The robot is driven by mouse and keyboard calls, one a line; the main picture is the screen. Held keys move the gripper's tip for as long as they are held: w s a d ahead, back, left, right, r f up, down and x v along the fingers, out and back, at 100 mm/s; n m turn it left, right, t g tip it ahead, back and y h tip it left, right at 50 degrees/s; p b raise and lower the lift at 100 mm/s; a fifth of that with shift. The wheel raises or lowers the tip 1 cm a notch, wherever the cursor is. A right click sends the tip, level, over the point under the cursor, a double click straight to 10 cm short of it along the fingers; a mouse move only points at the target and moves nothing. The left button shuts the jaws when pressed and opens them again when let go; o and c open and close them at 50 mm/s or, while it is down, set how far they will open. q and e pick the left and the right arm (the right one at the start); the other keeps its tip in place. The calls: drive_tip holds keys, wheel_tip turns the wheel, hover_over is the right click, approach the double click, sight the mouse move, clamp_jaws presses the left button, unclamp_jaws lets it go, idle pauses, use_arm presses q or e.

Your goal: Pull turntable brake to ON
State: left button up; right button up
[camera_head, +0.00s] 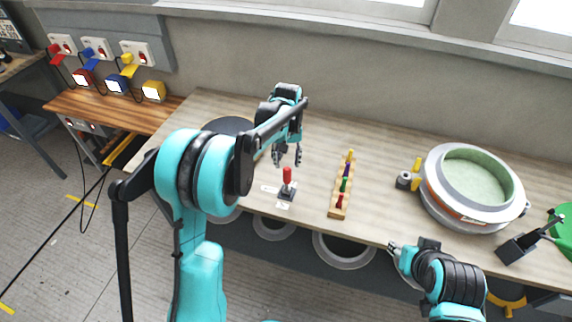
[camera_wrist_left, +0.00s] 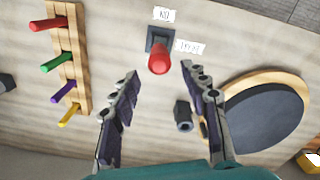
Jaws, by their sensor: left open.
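The brake lever (camera_head: 287,176) has a red handle on a small dark base, with white labels beside it, on the wooden bench. In the left wrist view the red handle (camera_wrist_left: 158,60) points toward the camera; one label (camera_wrist_left: 164,14) reads ON upside down. My left gripper (camera_head: 287,156) is open just behind and above the handle. In the left wrist view its fingers (camera_wrist_left: 160,76) spread to either side of the handle, not touching it. The dark round turntable (camera_wrist_left: 262,112) lies beside it, partly hidden by my arm in the head view. My right gripper (camera_head: 393,248) is at the bench's front edge, its jaws unclear.
A wooden rack with coloured pegs (camera_head: 338,203) stands right of the lever. A round mould with a green inside (camera_head: 432,190) is further right, near a black clamp (camera_head: 517,247). Switch boxes (camera_head: 137,52) are on the left wall. A small dark nut-like part (camera_wrist_left: 183,115) lies near the turntable.

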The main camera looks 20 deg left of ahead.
sight(287, 174)
use_arm(q)
wheel_tip(287, 174, down, 7)
drive_tip(key=shift+s+f+b, duration=0.1)
drive_tip(key=shift+b, duration=0.85)
clamp_jaws()
